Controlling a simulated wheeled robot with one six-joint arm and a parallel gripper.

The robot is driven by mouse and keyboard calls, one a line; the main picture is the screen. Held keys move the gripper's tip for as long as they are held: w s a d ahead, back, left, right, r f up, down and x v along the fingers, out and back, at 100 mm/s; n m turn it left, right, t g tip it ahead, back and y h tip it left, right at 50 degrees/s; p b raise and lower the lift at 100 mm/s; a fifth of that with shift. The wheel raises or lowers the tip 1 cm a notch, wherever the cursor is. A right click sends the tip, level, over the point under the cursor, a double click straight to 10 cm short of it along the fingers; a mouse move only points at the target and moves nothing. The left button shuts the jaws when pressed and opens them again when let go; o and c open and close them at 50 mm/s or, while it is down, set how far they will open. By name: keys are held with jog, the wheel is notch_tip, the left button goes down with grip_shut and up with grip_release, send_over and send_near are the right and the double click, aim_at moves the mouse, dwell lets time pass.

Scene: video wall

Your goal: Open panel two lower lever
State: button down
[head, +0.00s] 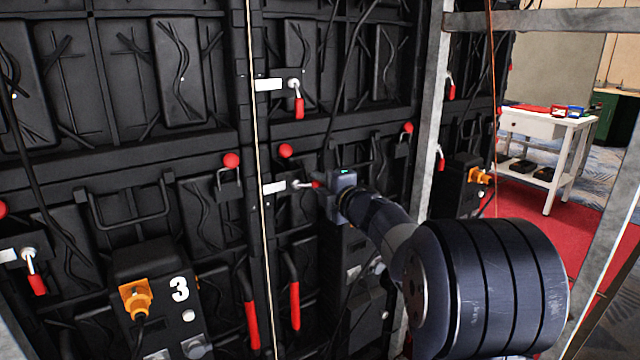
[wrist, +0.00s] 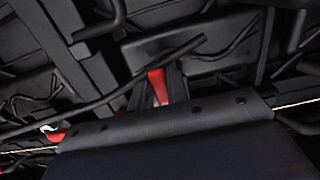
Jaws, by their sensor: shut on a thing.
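The lower lever (head: 315,184) is on the black panel right of the seam, with a metal pivot beside a white latch plate (head: 273,187). Its red handle points right, about level, into my gripper (head: 329,190). In the wrist view the red handle (wrist: 157,84) sits between the two dark fingers of my gripper (wrist: 160,90), which is shut on it. The fingers and wrist hide the handle's end. The upper lever (head: 298,104) on the same panel hangs down, with nothing touching it. This panel's number is not visible.
A neighbouring panel at left bears a white 3 (head: 180,289). Red ball knobs (head: 285,151) and long red handles (head: 295,305) stick out near the seam. A metal upright (head: 428,150) stands close to my arm. A white table (head: 545,130) stands at the right on red carpet.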

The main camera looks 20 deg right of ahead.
jog(key=c, duration=1.4)
grip_release()
jog(key=p+v, duration=0.1)
jog(key=v, duration=0.9)
jog(key=shift+s+d+p, duration=0.1)
jog(key=shift+s+p, duration=0.25)
jog(key=shift+s, duration=0.05)
jog(key=b+x, duration=0.1)
jog(key=x, duration=0.9)
jog(key=shift+w+b, duration=0.35)
jog(key=shift+f+m, duration=0.1)
jog(key=shift+m, duration=0.2)
